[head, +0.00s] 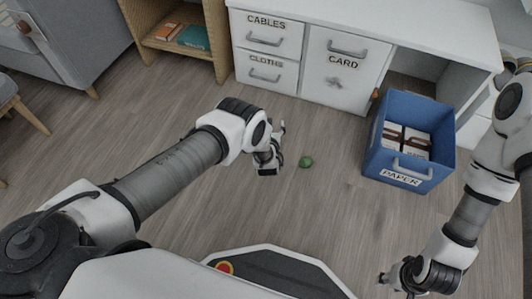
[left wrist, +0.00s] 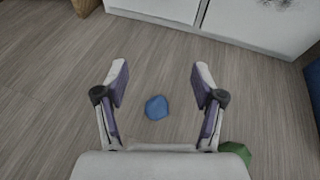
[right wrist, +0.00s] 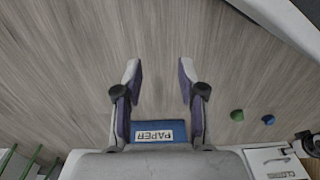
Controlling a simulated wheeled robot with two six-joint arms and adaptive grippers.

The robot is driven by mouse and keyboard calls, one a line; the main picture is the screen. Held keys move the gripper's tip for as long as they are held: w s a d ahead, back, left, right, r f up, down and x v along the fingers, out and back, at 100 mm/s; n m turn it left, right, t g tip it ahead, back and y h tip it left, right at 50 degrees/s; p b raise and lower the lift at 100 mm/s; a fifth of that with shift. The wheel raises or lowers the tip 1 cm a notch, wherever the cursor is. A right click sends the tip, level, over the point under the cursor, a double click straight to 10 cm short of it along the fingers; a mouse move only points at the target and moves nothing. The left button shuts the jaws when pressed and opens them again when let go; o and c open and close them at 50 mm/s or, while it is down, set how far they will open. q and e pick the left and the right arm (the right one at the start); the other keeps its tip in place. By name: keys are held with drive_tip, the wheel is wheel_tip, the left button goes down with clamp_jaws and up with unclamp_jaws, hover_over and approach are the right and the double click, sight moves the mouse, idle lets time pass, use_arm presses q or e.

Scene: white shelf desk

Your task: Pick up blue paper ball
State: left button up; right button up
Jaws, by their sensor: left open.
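The blue paper ball (left wrist: 157,107) lies on the wood floor between the spread fingers of my left gripper (left wrist: 160,82) in the left wrist view. The fingers do not touch it. It also shows in the right wrist view (right wrist: 268,119), but I cannot make it out in the head view, where my left gripper (head: 277,150) seems to cover it. My left gripper is open and empty. My right gripper (head: 388,279) is at the lower right of the head view. Its fingers (right wrist: 159,78) are apart with nothing between them in the right wrist view.
A green ball (head: 305,161) lies on the floor close to the right of my left gripper. A blue PAPER bin (head: 379,157) with items inside stands farther right. A white desk (head: 318,57) with labelled drawers and a wooden shelf (head: 221,40) stand behind. Floor left of the bin is mostly clear.

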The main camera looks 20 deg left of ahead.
use_arm(q)
drive_tip(key=shift+g, duration=0.4)
drive_tip(key=s+f+b, duration=0.1)
drive_tip(key=f, duration=0.3)
drive_tip(key=s+d+f+b, duration=0.1)
drive_tip(key=f, duration=0.3)
drive_tip(key=s+f+b, duration=0.2)
drive_tip(key=f, duration=0.2)
drive_tip(key=shift+s+d, duration=0.1)
drive_tip(key=shift+d, duration=0.05)
drive_tip(key=b+x, duration=0.6)
drive_tip(key=x, duration=0.1)
drive_tip(key=shift+d+f, duration=0.15)
drive_tip(key=shift+f, duration=0.1)
drive_tip(key=shift+w, duration=0.2)
drive_tip(key=shift+r, duration=0.3)
drive_tip(key=c, duration=1)
use_arm(e)
wheel_tip(320, 180, down, 14)
drive_tip(key=w, duration=0.1)
drive_tip(key=shift+r, duration=0.25)
